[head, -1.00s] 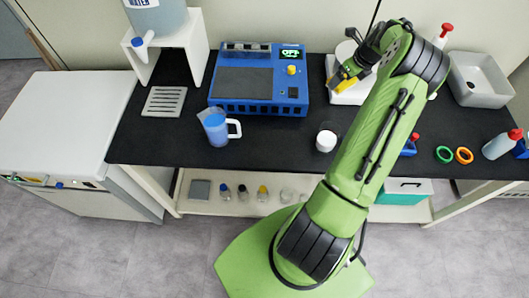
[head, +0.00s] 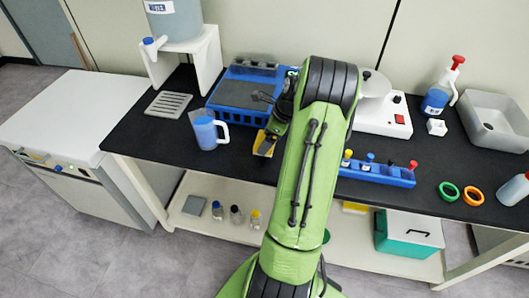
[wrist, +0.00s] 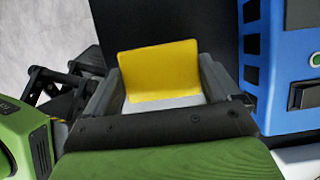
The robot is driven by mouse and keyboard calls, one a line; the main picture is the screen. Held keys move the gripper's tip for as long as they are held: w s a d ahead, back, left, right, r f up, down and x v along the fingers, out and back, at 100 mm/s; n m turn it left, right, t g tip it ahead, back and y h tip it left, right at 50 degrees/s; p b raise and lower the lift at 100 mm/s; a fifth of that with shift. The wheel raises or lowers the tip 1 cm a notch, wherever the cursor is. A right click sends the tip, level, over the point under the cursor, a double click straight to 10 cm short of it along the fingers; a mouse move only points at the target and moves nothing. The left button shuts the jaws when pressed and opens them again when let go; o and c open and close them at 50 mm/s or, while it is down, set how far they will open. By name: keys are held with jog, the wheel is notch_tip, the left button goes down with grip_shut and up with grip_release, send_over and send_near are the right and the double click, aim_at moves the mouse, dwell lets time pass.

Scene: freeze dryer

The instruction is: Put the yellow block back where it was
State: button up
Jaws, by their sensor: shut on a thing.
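The yellow block (wrist: 160,75) is held between the two dark fingers of my gripper (wrist: 162,88) in the wrist view. A white surface shows just below its yellow face. In the head view the yellow block (head: 264,143) shows at the end of my gripper (head: 270,136), over the black bench in front of the blue device (head: 238,93). I cannot tell its height above the bench. My arm hides part of the gripper and the bench behind it.
A blue jug (head: 207,133) stands left of my gripper. Right of my arm are a blue rack (head: 375,174) with several coloured-top items and a white balance (head: 385,118). Green (head: 448,191) and orange (head: 476,196) rings lie farther right. A yellow item (head: 355,207) is on the lower shelf.

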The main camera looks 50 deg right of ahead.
notch_tip(320, 180, down, 5)
jog(key=shift+r+b, duration=0.2)
jog(key=shift+b, duration=0.45)
jog(key=shift+r, duration=0.15)
